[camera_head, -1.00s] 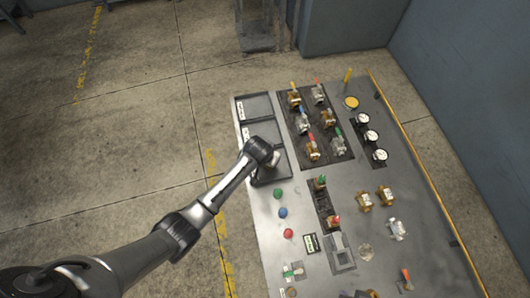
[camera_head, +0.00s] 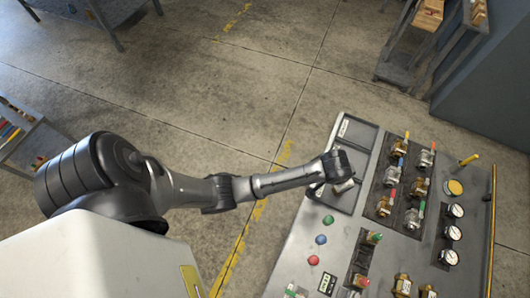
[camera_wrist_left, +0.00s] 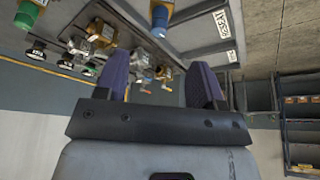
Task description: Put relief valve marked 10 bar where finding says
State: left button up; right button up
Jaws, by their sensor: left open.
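My left gripper (camera_head: 318,190) is over the left edge of the grey bench panel, beside the lower dark tray (camera_head: 349,196). In the left wrist view my left gripper (camera_wrist_left: 160,82) has its two purple fingers wide apart with nothing between them. Brass valve bodies (camera_head: 402,285) stand at the bottom of the head view, right of centre, partly cut off. No 10 bar marking can be read. A second dark tray (camera_head: 358,131) lies at the panel's far left corner. A white label (camera_wrist_left: 223,22) shows in the wrist view, its text unclear. My right gripper is not in view.
A black rack of valves with coloured handles (camera_head: 393,177) stands right of the trays. A yellow rail (camera_head: 490,220) runs along the right edge.

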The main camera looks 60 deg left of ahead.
pick_arm(q)
jog(key=s+a+r, duration=0.1)
jog(key=s+a, duration=0.1)
jog(key=s, duration=1.2)
jog(key=s+a+r+g, duration=0.1)
jog(key=s+a, duration=0.1)
jog(key=s, duration=1.3)
jog(key=shift+s+a+r, duration=0.15)
jog(key=shift+a, duration=0.2)
jog(key=shift+r, duration=0.1)
notch_tip(320, 180, up, 11)
jog(key=p, duration=1.1)
